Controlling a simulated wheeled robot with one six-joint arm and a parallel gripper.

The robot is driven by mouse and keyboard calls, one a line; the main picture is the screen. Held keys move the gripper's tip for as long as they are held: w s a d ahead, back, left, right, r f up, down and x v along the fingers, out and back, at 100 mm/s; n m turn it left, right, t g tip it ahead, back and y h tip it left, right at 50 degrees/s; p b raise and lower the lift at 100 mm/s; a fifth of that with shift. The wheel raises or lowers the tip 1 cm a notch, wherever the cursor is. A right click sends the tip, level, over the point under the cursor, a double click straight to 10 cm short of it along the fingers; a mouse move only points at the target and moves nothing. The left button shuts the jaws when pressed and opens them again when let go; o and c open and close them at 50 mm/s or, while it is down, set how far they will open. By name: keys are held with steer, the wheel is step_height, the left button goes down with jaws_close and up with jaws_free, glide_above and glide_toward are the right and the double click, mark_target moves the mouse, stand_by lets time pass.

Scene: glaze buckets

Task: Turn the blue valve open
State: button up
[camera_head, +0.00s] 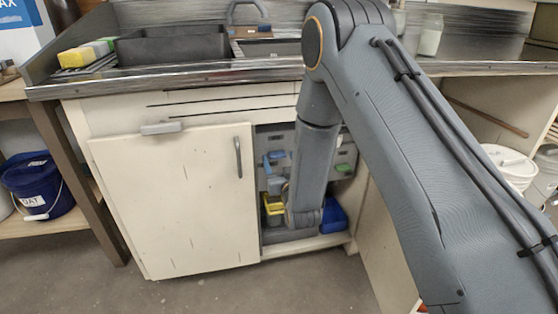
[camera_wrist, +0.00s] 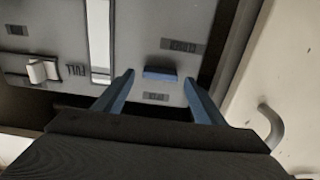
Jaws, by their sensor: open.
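The blue valve (camera_wrist: 161,74) shows in the wrist view as a short blue bar lying crosswise on a grey panel (camera_wrist: 205,45). My gripper (camera_wrist: 158,78) is open. Its two blue-grey fingers stand one on each side of the valve, with a gap on both sides, and I see no contact. How far the fingertips are from the panel is hard to tell. In the head view my gripper (camera_head: 275,180) is inside the open cabinet under the sink. Small blue parts there could be the valve or my fingers, and my forearm hides much of the panel.
A white lever (camera_wrist: 42,70) sits left on the panel in the wrist view. A yellow container (camera_head: 273,208) and a blue bin (camera_head: 334,216) sit on the cabinet floor.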

steer(key=shift+x, duration=0.8)
steer(key=c, duration=1.1)
steer(key=shift+o, duration=0.2)
